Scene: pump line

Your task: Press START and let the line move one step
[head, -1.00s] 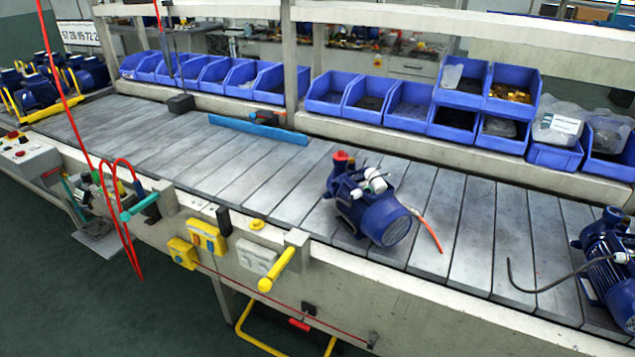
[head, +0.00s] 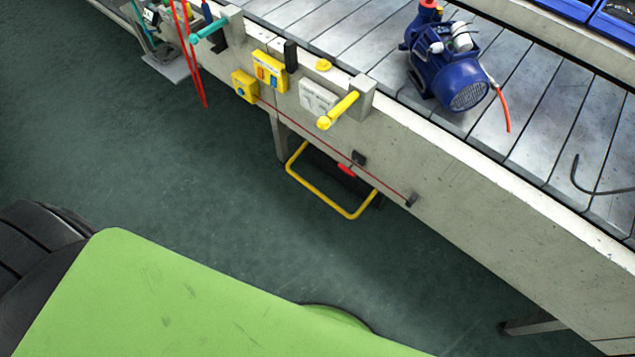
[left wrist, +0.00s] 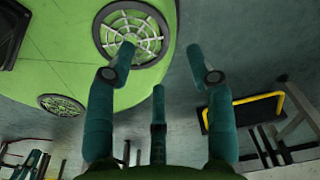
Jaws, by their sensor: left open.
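The line's slatted conveyor (head: 318,22) runs across the top of the head view with a blue pump (head: 452,75) on it. A yellow button box (head: 270,70) is fixed to its side, with a smaller yellow box (head: 244,87) just left and below. I cannot read lettering on either, so I cannot tell which control is START. My left gripper (left wrist: 161,55) shows in the left wrist view with its teal fingers spread apart and nothing between them. It is away from the button boxes, with my green base behind it. My right gripper is not in view.
A grey box (head: 318,97) and a yellow handle (head: 338,110) stick out from the line's side. Green floor (head: 180,165) lies free between my base and the line.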

